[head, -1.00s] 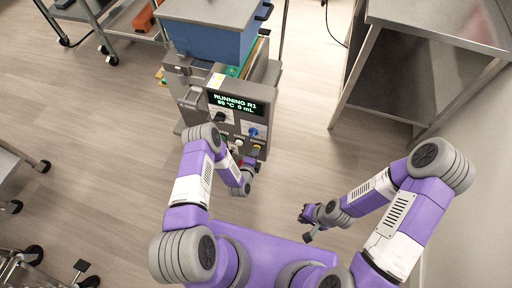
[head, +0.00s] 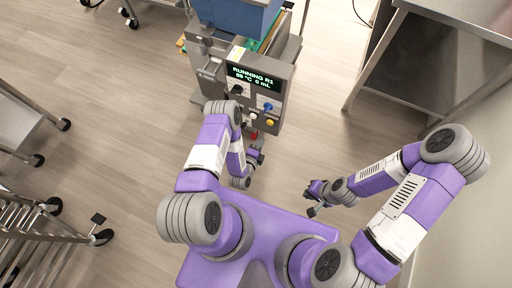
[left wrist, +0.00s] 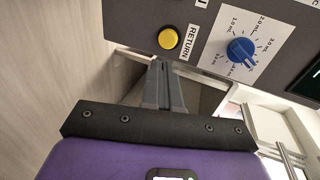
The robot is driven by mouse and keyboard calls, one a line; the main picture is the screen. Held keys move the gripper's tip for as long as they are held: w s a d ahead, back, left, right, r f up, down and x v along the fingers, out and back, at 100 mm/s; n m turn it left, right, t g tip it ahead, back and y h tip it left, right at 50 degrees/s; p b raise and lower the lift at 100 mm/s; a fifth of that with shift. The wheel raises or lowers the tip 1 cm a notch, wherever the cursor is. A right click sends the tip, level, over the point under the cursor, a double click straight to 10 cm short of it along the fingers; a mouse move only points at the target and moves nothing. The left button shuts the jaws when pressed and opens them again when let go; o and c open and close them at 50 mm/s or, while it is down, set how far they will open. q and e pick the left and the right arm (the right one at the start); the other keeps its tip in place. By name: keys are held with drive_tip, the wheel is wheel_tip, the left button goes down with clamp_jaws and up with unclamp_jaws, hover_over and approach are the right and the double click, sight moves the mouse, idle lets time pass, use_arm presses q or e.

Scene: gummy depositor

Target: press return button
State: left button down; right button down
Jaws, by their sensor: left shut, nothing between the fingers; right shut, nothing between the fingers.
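The return button is a round yellow button (left wrist: 168,39) beside a white RETURN label (left wrist: 193,41) on the grey front panel. It also shows in the head view (head: 270,122), at the lower right of the panel. My left gripper (left wrist: 160,64) is shut and empty, its fingers pointing at the panel. In the left wrist view its tips appear just below the yellow button, with no contact visible. In the head view my left gripper (head: 257,147) is in front of the panel's lower edge. My right gripper (head: 313,205) is shut and empty over the floor, away from the machine.
A blue knob (left wrist: 240,50) with a mL dial sits right of the button. The display (head: 254,77) reads RUNNING R1. A red part (head: 254,134) is low on the panel. A steel table (head: 440,60) stands right and wheeled racks (head: 40,235) left. Floor between is open.

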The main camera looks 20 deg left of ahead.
use_arm(q)
drive_tip(key=shift+p+v, duration=0.35)
drive_tip(key=shift+v, duration=1.65)
drive_tip(key=s+d+r+n+g+h+p, duration=0.1)
drive_tip(key=s+d+r+n+g, duration=0.2)
drive_tip(key=s+r+n+g, duration=0.3)
drive_tip(key=s+d+r+n+g+h+p, duration=0.1)
drive_tip(key=s+r+n+g, duration=0.5)
drive_tip(key=n, duration=0.9)
drive_tip(key=shift+s+d+g+h+p, duration=0.35)
drive_tip(key=shift+d+g+h, duration=0.35)
drive_tip(key=shift+d+g, duration=0.25)
drive_tip(key=shift+r, duration=0.1)
idle(0.4)
